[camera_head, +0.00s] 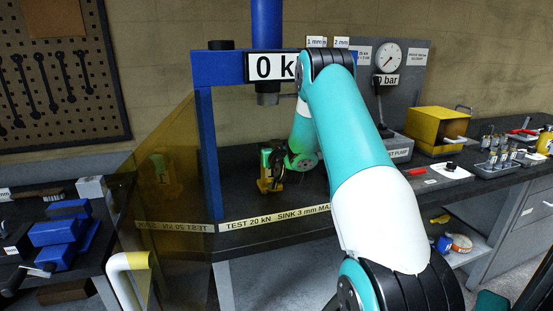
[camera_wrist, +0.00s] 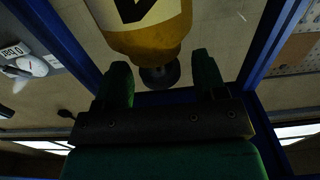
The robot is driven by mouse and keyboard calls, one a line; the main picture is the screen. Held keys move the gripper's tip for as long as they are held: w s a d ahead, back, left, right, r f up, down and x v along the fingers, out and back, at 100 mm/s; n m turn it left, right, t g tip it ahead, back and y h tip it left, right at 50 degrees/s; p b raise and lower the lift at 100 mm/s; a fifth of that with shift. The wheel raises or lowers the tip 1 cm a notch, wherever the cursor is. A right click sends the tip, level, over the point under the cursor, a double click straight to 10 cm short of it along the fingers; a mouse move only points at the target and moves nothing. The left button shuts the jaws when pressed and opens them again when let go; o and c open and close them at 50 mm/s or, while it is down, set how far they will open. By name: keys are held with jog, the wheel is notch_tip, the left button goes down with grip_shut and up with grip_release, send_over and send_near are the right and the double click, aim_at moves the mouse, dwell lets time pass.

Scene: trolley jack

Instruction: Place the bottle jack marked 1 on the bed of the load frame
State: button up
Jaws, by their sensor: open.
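The blue load frame (camera_head: 207,150) stands at the centre of the head view, with a "0 k" display and a strip reading "TEST 20 kN SINK 3 mm MAX". A yellow bottle jack (camera_head: 265,185) appears upright on the dark bed (camera_head: 295,205) inside the frame, below the round ram end. In the wrist view the jack (camera_wrist: 150,40) shows a white label with a partly cut-off black mark; I cannot read the number. My gripper (camera_wrist: 162,80) is open, its green fingers apart at the jack. In the head view my gripper (camera_head: 275,160) is small and partly hidden by the arm.
A translucent yellow guard (camera_head: 170,180) stands open at the frame's left, with a white and yellow handle (camera_head: 128,262).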

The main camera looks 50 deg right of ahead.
jog(key=b+v, duration=0.6)
jog(key=v, duration=0.3)
